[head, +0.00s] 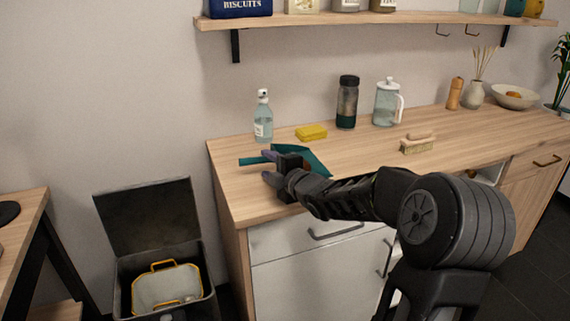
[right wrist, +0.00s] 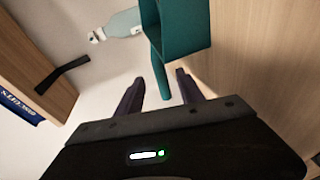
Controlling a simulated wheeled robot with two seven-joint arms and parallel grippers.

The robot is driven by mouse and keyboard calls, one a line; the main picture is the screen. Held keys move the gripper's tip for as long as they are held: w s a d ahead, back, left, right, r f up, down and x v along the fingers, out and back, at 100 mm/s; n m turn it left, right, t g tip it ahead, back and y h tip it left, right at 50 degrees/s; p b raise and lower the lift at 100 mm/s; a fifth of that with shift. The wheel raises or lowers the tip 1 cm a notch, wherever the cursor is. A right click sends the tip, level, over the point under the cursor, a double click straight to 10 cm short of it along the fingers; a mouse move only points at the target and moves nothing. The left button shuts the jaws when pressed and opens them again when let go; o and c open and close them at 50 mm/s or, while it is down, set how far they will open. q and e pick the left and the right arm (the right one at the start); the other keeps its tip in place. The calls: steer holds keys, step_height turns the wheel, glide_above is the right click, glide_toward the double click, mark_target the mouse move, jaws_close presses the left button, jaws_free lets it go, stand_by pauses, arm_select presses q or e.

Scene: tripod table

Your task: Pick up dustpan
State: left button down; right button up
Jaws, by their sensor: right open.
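The teal dustpan (head: 318,157) lies on the wooden counter near its left end, its handle (head: 251,161) pointing left. My right gripper (head: 268,166) is at the dustpan, and its hand hides part of the pan and handle in the head view. In the right wrist view the dustpan (right wrist: 184,30) is ahead, with its handle end between the two spread fingers of my right gripper (right wrist: 158,90). The fingers are open, with gaps beside the handle. I cannot tell whether either finger touches it. My left gripper is not in view.
Behind the dustpan stand a spray bottle (head: 263,117), a yellow sponge (head: 311,132) and a dark-lidded jar (head: 347,103). A glass jug (head: 388,102) and a brush (head: 416,144) are to the right. An open bin (head: 122,290) stands left of the counter. A shelf (head: 300,19) hangs above.

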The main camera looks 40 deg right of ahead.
mark_target(263, 161)
steer(key=x, duration=0.5)
steer(key=shift+d, duration=0.15)
steer(key=shift+c, duration=0.5)
jaws_close()
stand_by(0.4)
